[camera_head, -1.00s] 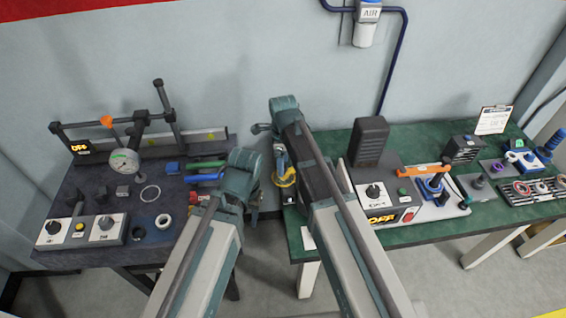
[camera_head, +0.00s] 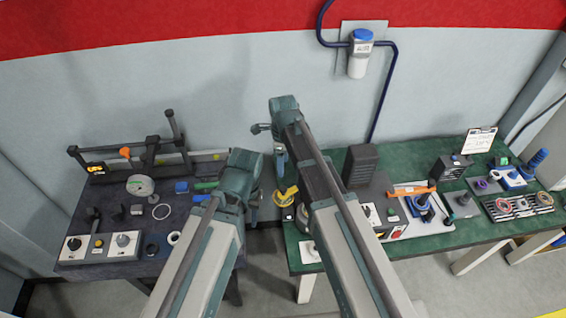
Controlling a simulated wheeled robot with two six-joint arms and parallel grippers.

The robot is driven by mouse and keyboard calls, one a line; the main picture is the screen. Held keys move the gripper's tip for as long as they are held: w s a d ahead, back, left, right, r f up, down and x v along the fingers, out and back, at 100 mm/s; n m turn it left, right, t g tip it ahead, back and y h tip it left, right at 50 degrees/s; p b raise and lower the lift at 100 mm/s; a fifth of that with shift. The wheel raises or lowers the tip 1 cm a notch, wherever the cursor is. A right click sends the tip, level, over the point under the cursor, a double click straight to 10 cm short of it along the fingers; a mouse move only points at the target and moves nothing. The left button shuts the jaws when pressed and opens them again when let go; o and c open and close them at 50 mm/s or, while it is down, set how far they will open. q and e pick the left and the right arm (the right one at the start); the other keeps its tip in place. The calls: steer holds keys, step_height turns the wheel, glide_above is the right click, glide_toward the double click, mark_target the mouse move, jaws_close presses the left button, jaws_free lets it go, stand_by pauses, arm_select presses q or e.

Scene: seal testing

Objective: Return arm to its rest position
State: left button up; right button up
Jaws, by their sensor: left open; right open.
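My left arm (camera_head: 196,262) comes in from the lower left and ends in a teal wrist (camera_head: 241,176) in front of the gap between the two benches. My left gripper (camera_head: 253,197) is small, dark and largely hidden by the wrist; it looks open and empty. My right arm (camera_head: 352,262) reaches further up to a teal joint (camera_head: 285,104) in front of the grey wall. My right gripper (camera_head: 262,128) shows as a small dark part left of that joint, open with nothing seen in it.
A dark bench (camera_head: 192,240) at left bears a gauge (camera_head: 140,185), a clamp frame (camera_head: 150,152) and switch boxes (camera_head: 100,247). A green bench (camera_head: 420,252) at right bears a black box (camera_head: 360,165), blue tools (camera_head: 424,207) and a ring rack (camera_head: 517,206). An air unit (camera_head: 358,55) hangs on the wall.

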arm_select(q)
steer(key=shift+r+p, duration=0.35)
steer(key=shift+r, duration=0.4)
arm_select(e)
steer(key=shift+r, duration=0.75)
